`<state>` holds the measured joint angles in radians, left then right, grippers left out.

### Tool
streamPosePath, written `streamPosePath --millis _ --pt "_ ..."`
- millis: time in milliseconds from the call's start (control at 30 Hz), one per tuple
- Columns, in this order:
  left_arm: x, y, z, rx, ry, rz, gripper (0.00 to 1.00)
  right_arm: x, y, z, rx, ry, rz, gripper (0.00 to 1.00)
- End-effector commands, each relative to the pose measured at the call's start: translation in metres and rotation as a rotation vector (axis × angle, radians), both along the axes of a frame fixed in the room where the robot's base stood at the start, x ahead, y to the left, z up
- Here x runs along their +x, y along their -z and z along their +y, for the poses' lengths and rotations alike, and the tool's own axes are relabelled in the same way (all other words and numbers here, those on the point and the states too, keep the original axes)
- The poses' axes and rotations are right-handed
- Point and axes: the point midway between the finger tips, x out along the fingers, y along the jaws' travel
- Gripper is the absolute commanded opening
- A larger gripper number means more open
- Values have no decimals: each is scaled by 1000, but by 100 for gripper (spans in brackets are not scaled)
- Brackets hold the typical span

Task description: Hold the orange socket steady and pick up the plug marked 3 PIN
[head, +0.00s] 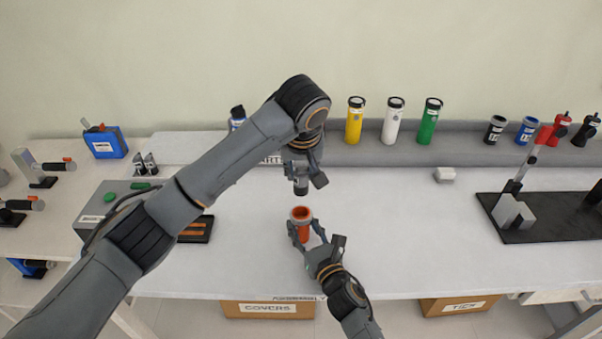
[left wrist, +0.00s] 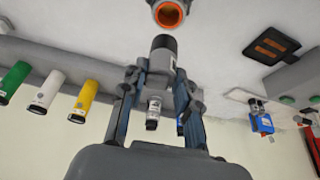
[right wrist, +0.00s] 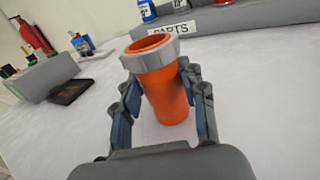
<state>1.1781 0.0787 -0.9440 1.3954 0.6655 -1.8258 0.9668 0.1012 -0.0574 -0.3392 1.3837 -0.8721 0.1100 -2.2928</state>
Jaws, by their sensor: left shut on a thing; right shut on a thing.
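The orange socket (head: 303,231) stands upright on the white table with its round opening up. It has a grey collar in the right wrist view (right wrist: 160,85). My right gripper (head: 305,236) is shut on it, one finger on each side. My left gripper (head: 303,177) is shut on a dark cylindrical plug (left wrist: 163,62), held above the table behind the socket. The plug (head: 301,187) also shows in the head view, with its dark end pointing down, apart from the socket.
Yellow (head: 355,120), white (head: 393,121) and green (head: 429,122) cylinders stand along the back ledge. Black (head: 495,129) and blue (head: 526,130) ones stand further right. A dark fixture plate (head: 545,222) lies at the right. The table between socket and plate is clear.

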Motion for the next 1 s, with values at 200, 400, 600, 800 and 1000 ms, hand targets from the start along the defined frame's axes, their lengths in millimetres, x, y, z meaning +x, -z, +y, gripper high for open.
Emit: streamPosePath --millis 200,400,600,800,1000 --pt "0 0 0 0 0 -1 0 0 0 0 0 0 1 68" --pt "0 0 0 0 -1 -1 0 0 0 0 0 0 1 68" --pt "0 0 0 0 -1 -1 0 -12 2 -6 -2 1 1 68" --pt "0 0 0 0 -1 -1 0 -48 2 -22 -3 1 3 68" --pt "0 0 0 0 0 -1 0 -85 1 -39 -1 -1 3 68"
